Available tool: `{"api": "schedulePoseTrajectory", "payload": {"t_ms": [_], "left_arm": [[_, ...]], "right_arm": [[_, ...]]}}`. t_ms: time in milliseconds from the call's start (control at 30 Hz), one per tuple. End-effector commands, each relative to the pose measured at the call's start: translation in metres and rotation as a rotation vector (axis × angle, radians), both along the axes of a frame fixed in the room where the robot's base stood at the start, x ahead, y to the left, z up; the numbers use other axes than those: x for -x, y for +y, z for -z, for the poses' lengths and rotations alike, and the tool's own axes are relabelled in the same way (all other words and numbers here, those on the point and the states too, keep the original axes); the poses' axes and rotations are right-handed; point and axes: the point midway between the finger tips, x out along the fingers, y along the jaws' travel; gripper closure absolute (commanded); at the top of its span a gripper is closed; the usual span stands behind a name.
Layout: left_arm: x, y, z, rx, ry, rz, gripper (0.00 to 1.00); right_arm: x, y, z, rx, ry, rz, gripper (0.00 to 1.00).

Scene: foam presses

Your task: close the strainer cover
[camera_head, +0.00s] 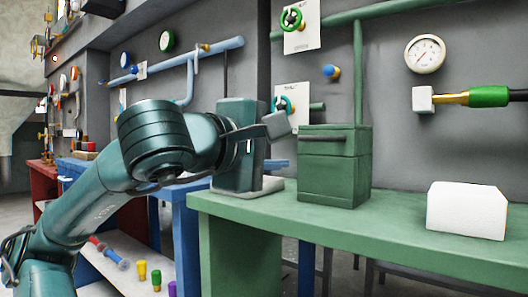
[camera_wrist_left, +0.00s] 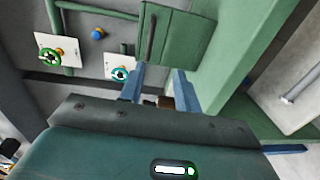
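A green box-like housing (camera_head: 335,183), which I take to be the strainer, stands on the green bench. A dark bar handle (camera_head: 322,138) runs across its upper front, which I take to be the cover. I see no clear gap, and cannot tell how far the cover is open. My left gripper (camera_head: 284,145) is just left of the box, apart from the handle. In the left wrist view its two blue fingers (camera_wrist_left: 158,84) are spread and empty, with the box (camera_wrist_left: 185,38) and bar (camera_wrist_left: 150,38) beyond them. My right gripper is not in view.
The green bench (camera_head: 400,235) is clear between the box and a white block (camera_head: 466,211). Green pipes, valve wheels (camera_head: 291,18) and a gauge (camera_head: 425,54) are on the wall behind. A blue bench (camera_head: 185,225) stands at left.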

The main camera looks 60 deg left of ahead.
Motion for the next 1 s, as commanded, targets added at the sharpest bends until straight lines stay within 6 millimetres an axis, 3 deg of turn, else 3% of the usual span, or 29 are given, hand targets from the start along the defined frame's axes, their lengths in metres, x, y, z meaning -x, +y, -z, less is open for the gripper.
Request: {"api": "schedulePoseTrajectory", "payload": {"t_ms": [100,300,867,1000], "left_arm": [[0.018,-0.005,-0.003,-0.002,-0.006,-0.001,0.67],[0.03,-0.009,-0.004,-0.002,-0.006,-0.002,0.67],[0.03,-0.009,-0.004,-0.002,-0.006,0.0,0.67],[0.018,-0.019,0.006,0.023,0.034,0.053,0.67]], "right_arm": [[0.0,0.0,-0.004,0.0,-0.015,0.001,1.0],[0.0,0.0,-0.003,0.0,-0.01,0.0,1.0],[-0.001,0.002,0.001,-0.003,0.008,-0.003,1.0],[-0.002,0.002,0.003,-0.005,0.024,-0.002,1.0]]}}
